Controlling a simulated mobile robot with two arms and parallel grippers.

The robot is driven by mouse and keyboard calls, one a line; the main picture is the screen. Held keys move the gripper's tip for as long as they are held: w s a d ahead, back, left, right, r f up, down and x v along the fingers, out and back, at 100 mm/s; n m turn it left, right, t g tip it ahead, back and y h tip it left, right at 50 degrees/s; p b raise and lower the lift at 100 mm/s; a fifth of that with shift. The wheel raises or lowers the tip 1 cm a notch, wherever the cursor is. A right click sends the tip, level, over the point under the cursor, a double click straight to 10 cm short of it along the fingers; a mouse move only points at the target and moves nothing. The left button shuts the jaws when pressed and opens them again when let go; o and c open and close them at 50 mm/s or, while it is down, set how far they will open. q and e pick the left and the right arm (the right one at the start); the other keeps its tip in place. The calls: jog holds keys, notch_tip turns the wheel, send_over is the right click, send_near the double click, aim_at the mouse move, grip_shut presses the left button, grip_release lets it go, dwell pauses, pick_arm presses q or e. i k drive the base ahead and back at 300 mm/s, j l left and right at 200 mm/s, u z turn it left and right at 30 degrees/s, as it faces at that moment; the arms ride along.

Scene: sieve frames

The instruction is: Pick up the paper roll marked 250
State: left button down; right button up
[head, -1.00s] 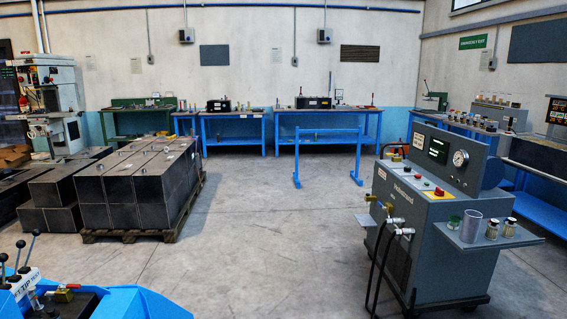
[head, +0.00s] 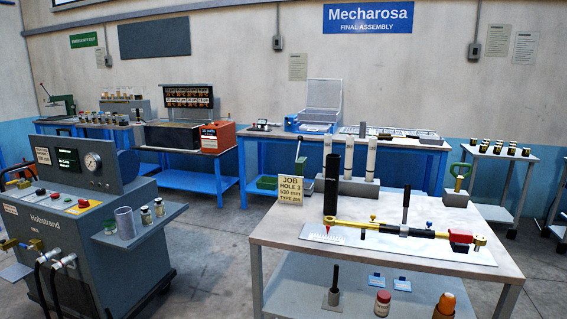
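I cannot make out a roll with a readable 250 mark. A job card (head: 289,188) on the near table reads JOB, HOLE 3, 530 mm and what looks like TYPE 250. Several small dark and pale pieces (head: 498,148) stand on the cart at the right, also unreadable. Neither of my grippers is in view.
The near table (head: 480,212) carries a black upright tube (head: 331,184) and a long yellow and black tool (head: 400,229). Jars stand on its lower shelf. A grey Hobstrand machine (head: 60,230) is at the left. Grey floor (head: 215,225) lies open between them.

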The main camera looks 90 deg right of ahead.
aim_at(350, 144)
jog(key=z, duration=3.2)
jog(key=i+j+z, duration=0.45)
jog(key=j, duration=0.5)
jog(key=i+j+z, duration=0.45)
jog(key=j, duration=0.65)
jog(key=i+j+z, duration=0.1)
jog(key=j+z, duration=0.4)
jog(key=j, duration=0.6)
jog(key=k+j+z, duration=0.1)
jog(key=j+z, duration=0.35)
jog(key=j, duration=0.75)
